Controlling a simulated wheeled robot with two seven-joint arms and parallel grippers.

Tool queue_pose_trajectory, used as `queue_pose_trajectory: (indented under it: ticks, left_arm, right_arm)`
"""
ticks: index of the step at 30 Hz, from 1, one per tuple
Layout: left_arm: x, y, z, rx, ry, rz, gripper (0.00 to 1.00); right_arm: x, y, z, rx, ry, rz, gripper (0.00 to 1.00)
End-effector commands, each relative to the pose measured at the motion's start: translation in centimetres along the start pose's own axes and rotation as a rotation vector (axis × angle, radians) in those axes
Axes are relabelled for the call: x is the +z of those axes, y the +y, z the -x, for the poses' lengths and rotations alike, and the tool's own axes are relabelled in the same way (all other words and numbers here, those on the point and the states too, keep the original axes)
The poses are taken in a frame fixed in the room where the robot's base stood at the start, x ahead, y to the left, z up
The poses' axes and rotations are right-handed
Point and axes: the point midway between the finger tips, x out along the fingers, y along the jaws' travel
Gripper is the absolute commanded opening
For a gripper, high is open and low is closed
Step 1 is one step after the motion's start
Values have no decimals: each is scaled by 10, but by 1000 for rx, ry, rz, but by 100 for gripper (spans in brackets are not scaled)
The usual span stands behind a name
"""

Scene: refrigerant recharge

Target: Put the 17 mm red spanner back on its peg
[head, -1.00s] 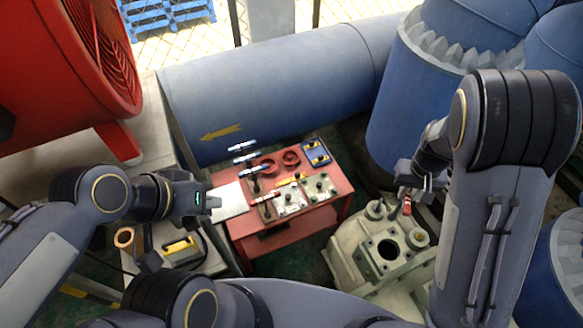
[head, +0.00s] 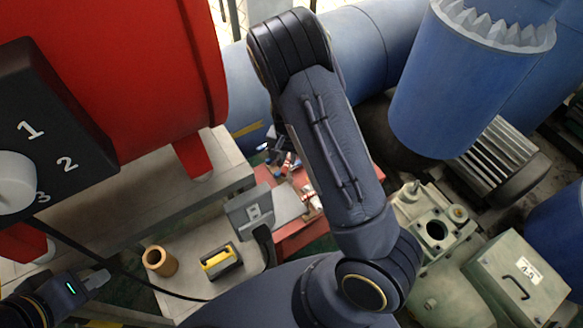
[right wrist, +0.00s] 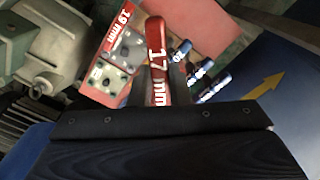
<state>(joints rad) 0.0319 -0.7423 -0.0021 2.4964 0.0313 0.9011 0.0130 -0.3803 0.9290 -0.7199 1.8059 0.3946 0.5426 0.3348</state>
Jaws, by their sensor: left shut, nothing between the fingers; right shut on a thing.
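The red 17 mm spanner (right wrist: 156,62) stands out from my right gripper (right wrist: 158,98) in the right wrist view, its white "17 mm" marking readable. That gripper is shut on it; the fingertips are mostly hidden by the wrist housing. In the head view my right arm covers much of the red table (head: 303,238). My left gripper (head: 93,281) is shut and empty at lower left.
A grey bench holds a brass-coloured ring (head: 159,262) and a yellow-black tool (head: 219,262). A black control box (head: 45,130) and red machine (head: 140,70) fill the upper left. Blue pipes (head: 375,35) stand behind; pale green machinery (head: 470,250) is at right.

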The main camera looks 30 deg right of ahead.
Motion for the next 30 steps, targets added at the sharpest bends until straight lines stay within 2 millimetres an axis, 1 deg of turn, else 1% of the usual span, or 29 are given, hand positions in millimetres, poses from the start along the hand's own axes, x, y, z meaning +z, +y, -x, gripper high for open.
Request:
queue_pose_trajectory:
  ticks: [1,3,6,9,12,16,24,27,30]
  left_arm:
    - [4,-3,-7,0,0,0,0]
    - [5,-4,-10,0,0,0,0]
    - [7,-6,-13,0,0,0,0]
    - [8,-7,-15,0,0,0,0]
    - [9,-8,-17,0,0,0,0]
    - [12,-11,-23,0,0,0,0]
    - [21,-19,-42,0,0,0,0]
    - [23,-21,-46,0,0,0,0]
    - [24,-22,-47,0,0,0,0]
  right_arm:
    - [-5,7,-21,3,-3,-111,0]
    - [-10,13,-39,3,-4,-253,0]
    - [-15,19,-60,1,-5,-415,0]
    - [-18,23,-71,-1,-7,-516,0]
    - [-19,25,-78,-2,-6,-557,0]
    - [-19,25,-87,-2,-6,-561,0]
    - [-18,25,-116,-1,-6,-558,0]
    - [-18,24,-123,-2,-6,-557,0]
    - [-19,24,-125,-3,-6,-557,0]
